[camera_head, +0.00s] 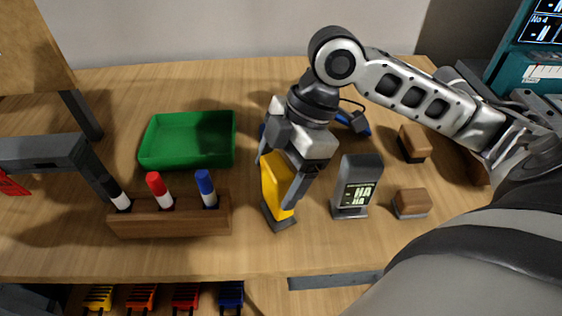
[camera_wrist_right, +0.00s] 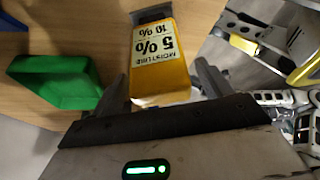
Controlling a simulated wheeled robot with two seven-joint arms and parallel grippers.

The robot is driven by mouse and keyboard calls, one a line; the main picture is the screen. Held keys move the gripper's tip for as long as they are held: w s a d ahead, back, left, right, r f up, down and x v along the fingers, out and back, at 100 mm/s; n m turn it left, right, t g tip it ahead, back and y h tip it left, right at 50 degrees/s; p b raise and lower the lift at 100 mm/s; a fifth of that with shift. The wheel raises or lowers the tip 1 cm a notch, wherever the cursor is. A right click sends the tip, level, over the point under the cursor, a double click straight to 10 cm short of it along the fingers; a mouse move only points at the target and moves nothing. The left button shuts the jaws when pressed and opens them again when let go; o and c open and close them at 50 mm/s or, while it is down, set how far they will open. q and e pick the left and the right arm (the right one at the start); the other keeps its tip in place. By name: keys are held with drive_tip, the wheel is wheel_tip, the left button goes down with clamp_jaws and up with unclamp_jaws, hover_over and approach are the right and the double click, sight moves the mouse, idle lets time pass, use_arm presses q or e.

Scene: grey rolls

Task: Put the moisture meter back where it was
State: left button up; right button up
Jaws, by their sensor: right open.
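The yellow moisture meter (camera_head: 275,182) stands upright, its foot in or on a small dark base (camera_head: 285,224) near the table's front. In the right wrist view the meter (camera_wrist_right: 160,62) shows its label, with the dark base (camera_wrist_right: 150,14) at its far end. My right gripper (camera_head: 280,172) is above the meter, one finger on each side of it. It is open; in the wrist view the fingers (camera_wrist_right: 163,85) show gaps to the meter's sides. My left gripper is not recognisable in these views.
A wooden holder (camera_head: 180,222) with several markers stands left of the meter. A green tray (camera_head: 187,164) lies behind it. A grey display device (camera_head: 350,208) stands close on the right, with two wooden-topped blocks (camera_head: 412,205) (camera_head: 414,143) beyond. A blue item (camera_head: 358,124) lies behind the arm.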

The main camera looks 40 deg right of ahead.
drive_tip(key=p+v, duration=0.2)
drive_tip(key=v, duration=1)
drive_tip(key=shift+r, duration=0.25)
drive_tip(key=shift+a, duration=0.1)
